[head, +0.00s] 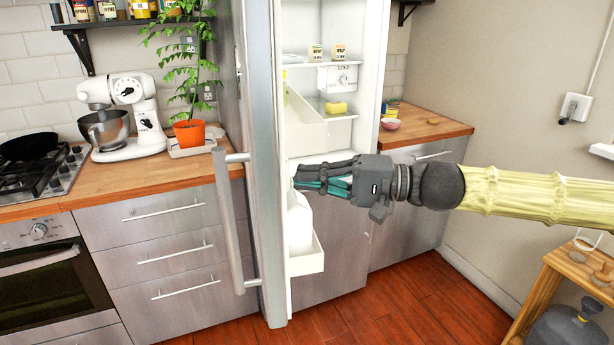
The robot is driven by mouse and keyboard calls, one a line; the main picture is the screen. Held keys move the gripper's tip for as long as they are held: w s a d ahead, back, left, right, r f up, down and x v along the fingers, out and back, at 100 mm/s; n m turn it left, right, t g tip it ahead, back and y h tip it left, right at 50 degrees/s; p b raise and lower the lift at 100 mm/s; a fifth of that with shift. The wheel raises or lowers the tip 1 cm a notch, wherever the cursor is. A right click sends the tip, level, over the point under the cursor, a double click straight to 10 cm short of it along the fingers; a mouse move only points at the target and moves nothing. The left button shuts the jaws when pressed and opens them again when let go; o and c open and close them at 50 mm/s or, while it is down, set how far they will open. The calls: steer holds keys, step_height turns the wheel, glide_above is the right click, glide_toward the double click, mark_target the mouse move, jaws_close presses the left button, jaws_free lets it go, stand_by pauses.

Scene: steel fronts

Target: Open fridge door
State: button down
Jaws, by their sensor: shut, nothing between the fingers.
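The fridge door (262,130) stands open, swung out toward me and seen nearly edge-on. Its long vertical handle (230,220) is on the left, outer side. White door shelves (306,262) show on its inner side. The white fridge interior (360,85) is visible, with several small items on its shelves. My gripper (298,179) reaches in from the right and points left at the inner side of the door. It is shut and empty, away from the handle. I cannot tell whether its fingertips touch the door's inner side.
A white stand mixer (125,115) and a plant in an orange pot (189,132) stand on the left counter. A stove (40,160) is at far left. A wooden stool (570,275) stands at lower right. The red-brown floor (420,300) in front is clear.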

steer(key=s+d, duration=0.3)
steer(key=d, duration=0.9)
steer(key=shift+s+b, duration=0.2)
steer(key=shift+b, duration=0.1)
